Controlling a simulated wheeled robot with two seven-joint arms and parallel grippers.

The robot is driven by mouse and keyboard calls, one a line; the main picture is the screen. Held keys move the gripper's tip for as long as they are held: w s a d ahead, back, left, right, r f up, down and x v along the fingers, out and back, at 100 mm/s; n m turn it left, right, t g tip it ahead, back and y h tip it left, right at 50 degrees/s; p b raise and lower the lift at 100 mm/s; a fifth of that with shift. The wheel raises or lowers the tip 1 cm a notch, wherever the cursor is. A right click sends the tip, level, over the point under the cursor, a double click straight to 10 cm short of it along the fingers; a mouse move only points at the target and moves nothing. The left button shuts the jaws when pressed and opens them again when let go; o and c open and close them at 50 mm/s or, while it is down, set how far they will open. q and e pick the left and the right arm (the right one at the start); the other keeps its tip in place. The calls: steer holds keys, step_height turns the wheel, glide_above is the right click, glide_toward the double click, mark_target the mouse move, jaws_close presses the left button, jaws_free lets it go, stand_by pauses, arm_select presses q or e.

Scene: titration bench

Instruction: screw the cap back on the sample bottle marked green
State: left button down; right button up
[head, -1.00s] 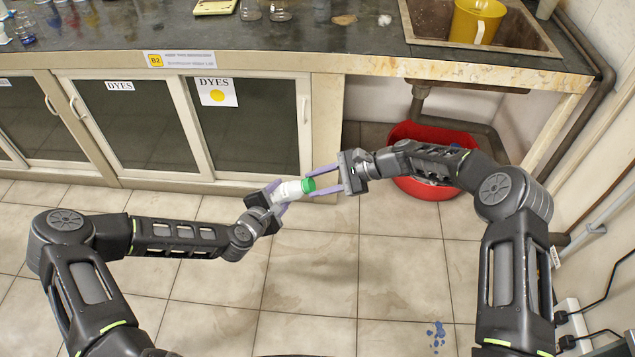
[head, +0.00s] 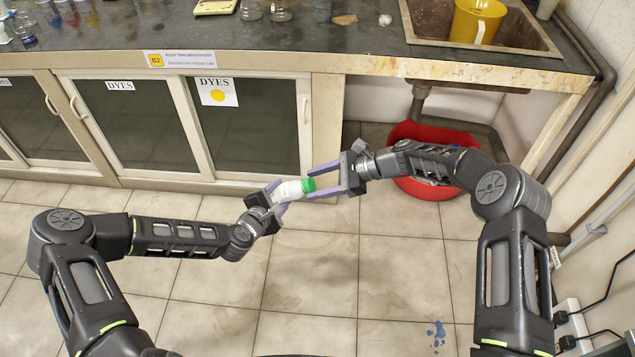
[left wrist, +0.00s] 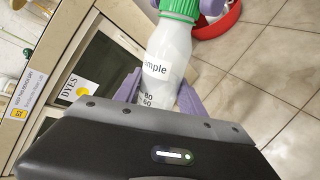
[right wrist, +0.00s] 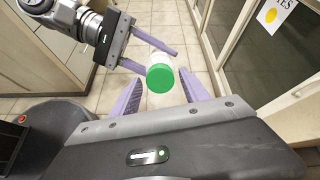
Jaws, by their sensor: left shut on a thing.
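A white sample bottle (head: 287,191) with a green cap (head: 309,185) on its end is held over the floor, in front of the cabinets. My left gripper (head: 279,193) is shut on the bottle's body; a "sample" label (left wrist: 156,67) shows in the left wrist view. The bottle lies tilted, cap end toward my right gripper (head: 325,181). My right gripper is open, its fingers spread on either side of the cap's end. In the right wrist view the cap (right wrist: 160,78) faces the camera between and beyond the fingertips, apart from them.
A dark bench top (head: 330,40) runs along the back, with a sink (head: 500,30) holding a yellow jug (head: 476,20). A red basin (head: 420,190) is on the floor behind my right arm.

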steer(key=v, duration=0.7)
stand_by(0.6)
stand_by(0.5)
